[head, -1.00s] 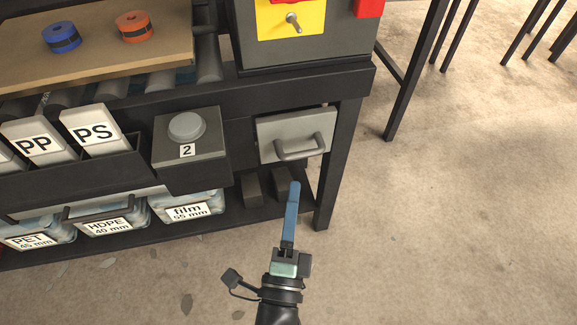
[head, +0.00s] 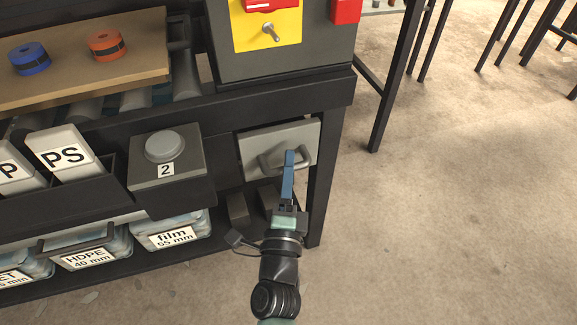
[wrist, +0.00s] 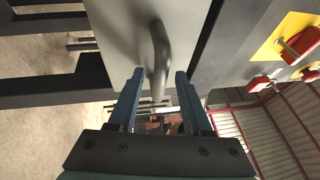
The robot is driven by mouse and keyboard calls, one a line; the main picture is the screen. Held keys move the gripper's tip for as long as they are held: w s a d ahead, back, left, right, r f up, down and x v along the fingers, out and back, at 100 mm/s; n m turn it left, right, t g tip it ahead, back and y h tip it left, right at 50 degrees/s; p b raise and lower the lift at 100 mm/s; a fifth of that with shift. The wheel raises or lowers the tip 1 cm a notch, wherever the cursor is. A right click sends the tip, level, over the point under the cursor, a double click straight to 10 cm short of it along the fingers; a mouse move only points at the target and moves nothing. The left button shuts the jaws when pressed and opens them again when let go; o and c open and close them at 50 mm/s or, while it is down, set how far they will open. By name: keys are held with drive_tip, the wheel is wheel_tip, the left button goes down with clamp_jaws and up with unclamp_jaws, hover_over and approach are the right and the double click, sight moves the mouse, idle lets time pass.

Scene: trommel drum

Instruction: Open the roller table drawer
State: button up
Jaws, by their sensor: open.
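The drawer (head: 257,146) is a light grey front panel set in the dark table frame, under the control box. It looks shut or nearly so. Its grey bar handle (head: 268,163) is partly hidden behind my gripper (head: 289,155) in the head view. In the wrist view the handle (wrist: 160,50) stands out from the drawer front (wrist: 119,32). Its near end shows between the two blue fingers of my open gripper (wrist: 158,75). I cannot tell whether the fingers touch the handle.
A grey box with a round button, marked 2 (head: 165,170), is left of the drawer. Labelled bins, including film (head: 172,233), sit on the lower shelf. A dark table leg (head: 325,180) stands just right of the drawer. Floor on the right is clear.

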drive_tip(key=shift+w+r, duration=0.1)
drive_tip(key=shift+w, duration=0.3)
clamp_jaws()
idle(1.3)
